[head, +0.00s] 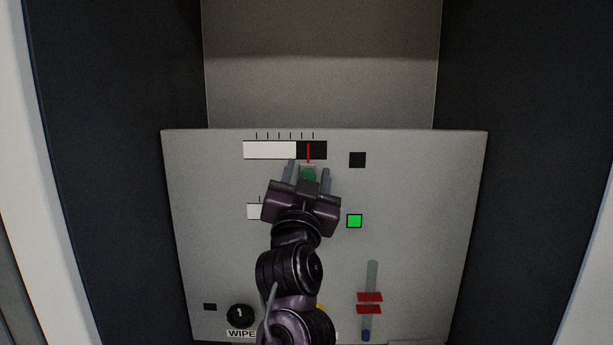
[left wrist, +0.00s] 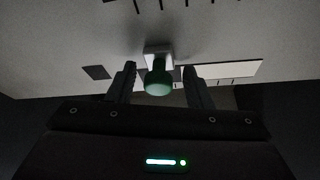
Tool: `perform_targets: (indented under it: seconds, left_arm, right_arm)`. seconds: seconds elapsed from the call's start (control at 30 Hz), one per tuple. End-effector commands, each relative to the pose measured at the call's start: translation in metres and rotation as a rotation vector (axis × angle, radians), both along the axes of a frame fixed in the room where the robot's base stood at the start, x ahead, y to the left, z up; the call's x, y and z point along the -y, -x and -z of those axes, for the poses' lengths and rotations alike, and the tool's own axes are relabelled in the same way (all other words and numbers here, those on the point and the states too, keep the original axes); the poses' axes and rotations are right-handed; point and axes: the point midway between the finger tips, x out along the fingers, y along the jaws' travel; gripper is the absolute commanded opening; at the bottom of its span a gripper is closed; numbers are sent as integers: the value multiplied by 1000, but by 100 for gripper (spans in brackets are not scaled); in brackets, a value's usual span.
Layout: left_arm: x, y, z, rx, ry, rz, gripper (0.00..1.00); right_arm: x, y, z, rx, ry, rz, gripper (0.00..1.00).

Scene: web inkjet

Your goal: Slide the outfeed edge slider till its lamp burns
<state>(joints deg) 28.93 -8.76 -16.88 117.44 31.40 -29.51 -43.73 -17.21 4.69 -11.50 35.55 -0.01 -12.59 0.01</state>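A light grey panel (head: 420,185) fills the middle of the head view. Near its top is a slider scale (head: 270,150) with a white bar, a dark right part and a red line. A green knob (head: 309,175) sits just below the red line. My left gripper (head: 308,172) is around the knob, its fingers apart on either side. In the left wrist view the green knob (left wrist: 158,84) stands on a pale block between the fingers, with gaps on both sides. No label naming this slider is readable.
A lower scale (head: 254,211) is mostly hidden by my left arm; a green lit lamp (head: 354,221) is right of it. A black dial (head: 239,315) above a "WIPE" label and a vertical slider with red markers (head: 369,297) are lower down.

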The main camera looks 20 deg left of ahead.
Motion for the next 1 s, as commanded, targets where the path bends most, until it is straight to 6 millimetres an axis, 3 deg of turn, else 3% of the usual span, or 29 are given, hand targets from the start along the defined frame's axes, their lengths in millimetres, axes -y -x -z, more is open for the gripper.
perform_targets:
  seconds: [0.23,0.6,1.0]
  left_arm:
    - [2,10,5,1,0,2,46]
    - [12,62,27,-2,0,2,46]
    - [12,70,29,-1,0,0,46]
  right_arm:
    - [0,1,2,-1,0,0,30]
    - [-1,1,6,-1,-1,1,30]
    - [-2,1,6,-2,-3,2,30]
